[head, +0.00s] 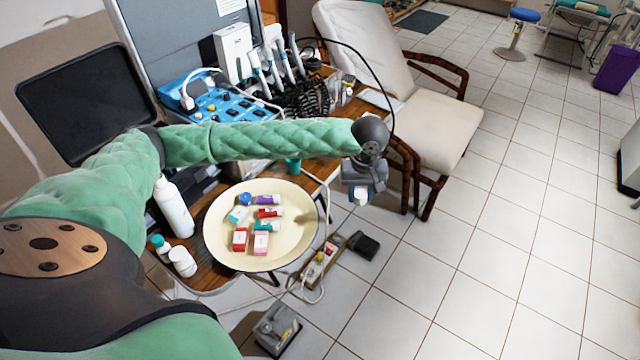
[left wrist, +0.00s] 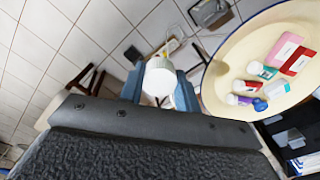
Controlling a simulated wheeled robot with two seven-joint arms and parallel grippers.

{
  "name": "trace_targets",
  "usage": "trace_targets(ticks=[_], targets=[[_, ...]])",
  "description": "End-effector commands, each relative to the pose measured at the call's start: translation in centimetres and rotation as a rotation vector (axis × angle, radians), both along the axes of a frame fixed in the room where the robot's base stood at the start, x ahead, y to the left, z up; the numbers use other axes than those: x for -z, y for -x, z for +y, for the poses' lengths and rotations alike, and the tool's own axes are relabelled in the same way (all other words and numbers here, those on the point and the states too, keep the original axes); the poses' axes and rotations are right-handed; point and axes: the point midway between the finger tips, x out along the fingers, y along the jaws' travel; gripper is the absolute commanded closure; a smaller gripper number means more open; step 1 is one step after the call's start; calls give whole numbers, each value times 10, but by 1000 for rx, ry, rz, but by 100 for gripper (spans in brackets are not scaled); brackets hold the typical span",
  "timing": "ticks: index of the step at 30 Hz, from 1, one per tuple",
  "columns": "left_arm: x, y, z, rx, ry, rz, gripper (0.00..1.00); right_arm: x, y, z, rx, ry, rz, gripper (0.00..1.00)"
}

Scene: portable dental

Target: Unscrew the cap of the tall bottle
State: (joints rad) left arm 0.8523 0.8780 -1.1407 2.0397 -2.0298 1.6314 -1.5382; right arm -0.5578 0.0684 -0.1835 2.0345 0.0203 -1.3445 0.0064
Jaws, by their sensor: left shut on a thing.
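The tall white bottle (head: 174,210) stands on the brown table at the left of the head view, beside the round tray. Its top is close to my green left arm, and I cannot make out its neck clearly. My left gripper (head: 360,190) is out to the right, past the table's edge and above the floor, well apart from the bottle. It is shut on a small white cap (left wrist: 160,76), which shows between the two blue-grey fingers in the left wrist view. My right gripper is not in view.
A cream round tray (head: 222,246) holds several small boxes and tubes. Two small bottles (head: 182,262) stand near the table's front edge. A blue dental unit (head: 215,105) with handpieces stands behind. A cream chair (head: 430,125) is at the right. A power strip (head: 322,262) and cables lie below.

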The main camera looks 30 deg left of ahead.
Motion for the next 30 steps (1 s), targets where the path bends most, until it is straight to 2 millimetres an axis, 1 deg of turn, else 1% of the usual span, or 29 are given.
trace_targets(ticks=[3, 10, 30], targets=[[2, -9, 8, -228, -1, -1, 95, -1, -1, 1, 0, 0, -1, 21], [4, -24, 21, -676, -3, -2, 95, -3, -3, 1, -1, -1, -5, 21], [11, -66, 62, -1982, 1, -7, 95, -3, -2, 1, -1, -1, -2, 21]])
